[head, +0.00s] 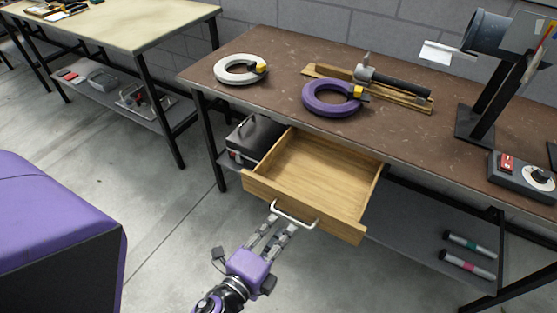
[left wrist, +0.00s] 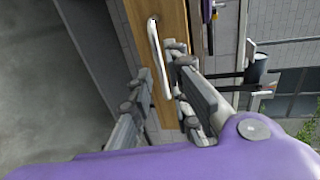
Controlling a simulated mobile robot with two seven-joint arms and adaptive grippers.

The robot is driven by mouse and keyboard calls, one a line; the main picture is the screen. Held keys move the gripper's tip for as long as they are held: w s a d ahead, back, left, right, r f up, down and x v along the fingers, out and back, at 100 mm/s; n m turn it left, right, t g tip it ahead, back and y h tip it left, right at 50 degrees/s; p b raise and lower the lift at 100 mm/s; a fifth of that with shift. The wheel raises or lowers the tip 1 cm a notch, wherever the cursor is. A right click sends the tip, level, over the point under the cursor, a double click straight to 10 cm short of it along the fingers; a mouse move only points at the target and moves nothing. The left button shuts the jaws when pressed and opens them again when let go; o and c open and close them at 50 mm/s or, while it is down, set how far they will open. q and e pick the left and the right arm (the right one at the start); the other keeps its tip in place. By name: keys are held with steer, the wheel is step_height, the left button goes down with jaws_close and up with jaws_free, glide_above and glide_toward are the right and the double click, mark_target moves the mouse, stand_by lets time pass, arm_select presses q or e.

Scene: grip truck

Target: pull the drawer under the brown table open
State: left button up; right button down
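The brown table (head: 300,52) stands in the middle right of the head view. The wooden drawer (head: 318,180) under it is pulled far out, and its empty inside shows. Its white bar handle (head: 294,216) is on the front panel; it also shows in the left wrist view (left wrist: 158,55). My left gripper (head: 279,224) is at the handle's left part, with its fingers apart. In the left wrist view the handle lies between the fingers, close to the right one, with a gap to the left one. Whether a finger touches it is unclear. My right gripper is out of view.
A white ring (head: 228,73), a purple ring (head: 322,106) and tools lie on the tabletop. A dark toolbox (head: 256,138) sits on the lower shelf, left of the drawer. Bare floor (head: 165,240) is left of my arm; a purple-topped block (head: 50,220) stands further left.

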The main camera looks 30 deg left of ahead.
arm_select(q)
steer(key=v, duration=0.6)
steer(key=shift+s, duration=0.15)
